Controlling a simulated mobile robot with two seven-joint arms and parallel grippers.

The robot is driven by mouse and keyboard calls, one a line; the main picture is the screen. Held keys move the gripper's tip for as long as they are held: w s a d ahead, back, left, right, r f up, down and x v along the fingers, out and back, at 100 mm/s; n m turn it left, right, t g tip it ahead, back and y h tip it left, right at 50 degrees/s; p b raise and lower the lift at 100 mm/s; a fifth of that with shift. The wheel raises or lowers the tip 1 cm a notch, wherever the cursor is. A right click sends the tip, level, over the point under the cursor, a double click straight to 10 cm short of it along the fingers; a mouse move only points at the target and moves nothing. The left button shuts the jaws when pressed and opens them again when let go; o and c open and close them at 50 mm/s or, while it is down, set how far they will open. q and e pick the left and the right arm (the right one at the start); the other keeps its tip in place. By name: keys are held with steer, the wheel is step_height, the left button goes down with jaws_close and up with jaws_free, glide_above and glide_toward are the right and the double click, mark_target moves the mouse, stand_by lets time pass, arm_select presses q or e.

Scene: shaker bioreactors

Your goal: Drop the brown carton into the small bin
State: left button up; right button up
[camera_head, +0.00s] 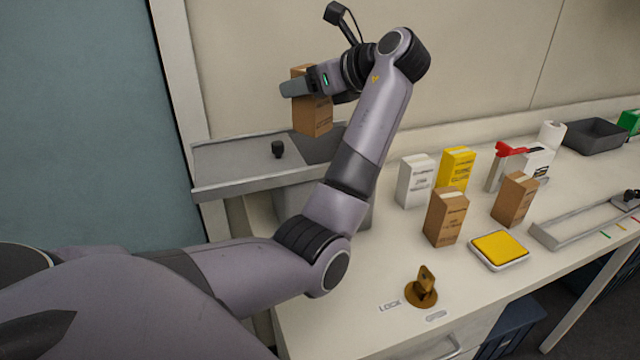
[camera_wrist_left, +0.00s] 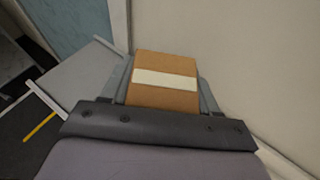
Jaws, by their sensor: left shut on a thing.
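My left gripper (camera_head: 305,85) is shut on a brown carton (camera_head: 312,118) and holds it up in the air, over or near the right part of a grey shelf-like tray. In the left wrist view the carton (camera_wrist_left: 165,99) sits between the two fingers, a pale strip across its end. Below the tray stands a grey box-like bin (camera_head: 292,203), partly hidden by the tray and my arm. A dark grey open bin (camera_head: 594,136) stands at the back right of the counter. I cannot tell which is the small bin. My right gripper is not in view.
On the counter stand two more brown cartons (camera_head: 446,218) (camera_head: 515,199), a white carton (camera_head: 415,181), a yellow carton (camera_head: 457,168), a yellow-topped pad (camera_head: 498,249) and a brass lever (camera_head: 422,289). A wall is close behind.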

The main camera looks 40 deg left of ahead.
mark_target(306, 99)
arm_select(q)
steer(key=shift+f, duration=1.5)
steer(key=o, duration=1.2)
steer(key=v, duration=0.7)
steer(key=shift+b, duration=0.4)
steer(key=shift+s, duration=0.1)
